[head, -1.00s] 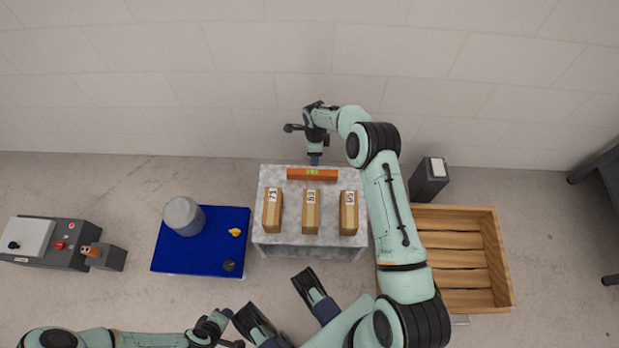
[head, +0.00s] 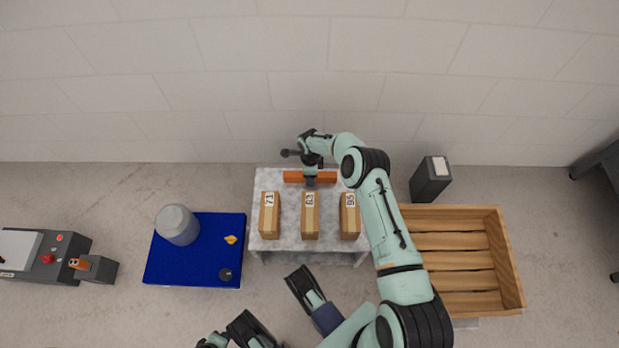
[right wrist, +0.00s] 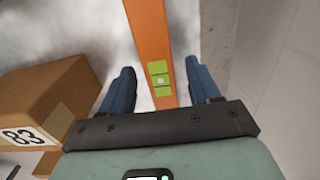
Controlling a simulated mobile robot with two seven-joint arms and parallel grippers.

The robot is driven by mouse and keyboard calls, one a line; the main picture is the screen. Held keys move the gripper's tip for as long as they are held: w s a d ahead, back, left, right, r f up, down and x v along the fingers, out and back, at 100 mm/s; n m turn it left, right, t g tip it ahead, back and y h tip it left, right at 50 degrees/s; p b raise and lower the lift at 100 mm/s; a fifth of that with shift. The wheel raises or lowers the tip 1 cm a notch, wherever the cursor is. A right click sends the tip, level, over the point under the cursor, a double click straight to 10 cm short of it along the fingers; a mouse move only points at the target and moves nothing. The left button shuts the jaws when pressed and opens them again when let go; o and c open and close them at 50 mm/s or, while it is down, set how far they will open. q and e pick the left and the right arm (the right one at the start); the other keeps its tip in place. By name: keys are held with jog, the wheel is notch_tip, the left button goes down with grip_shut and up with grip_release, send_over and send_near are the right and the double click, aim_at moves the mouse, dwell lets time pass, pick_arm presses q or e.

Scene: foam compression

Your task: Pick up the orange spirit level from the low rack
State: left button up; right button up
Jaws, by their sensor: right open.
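The orange spirit level (head: 294,177) lies along the back edge of the grey marbled low rack (head: 287,218) in the head view. My right gripper (head: 310,183) is above its middle and covers part of it. In the right wrist view the level (right wrist: 152,40), with its green vial window, runs between the two blue fingers of my open right gripper (right wrist: 162,85).
The right wrist view shows the 83 block (right wrist: 50,95) close left of the fingers. A blue table (head: 190,265) stands left, a wooden crate (head: 512,270) right.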

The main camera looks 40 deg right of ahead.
jog(key=shift+f, duration=0.6)
grip_shut()
jog(key=shift+r, duration=0.1)
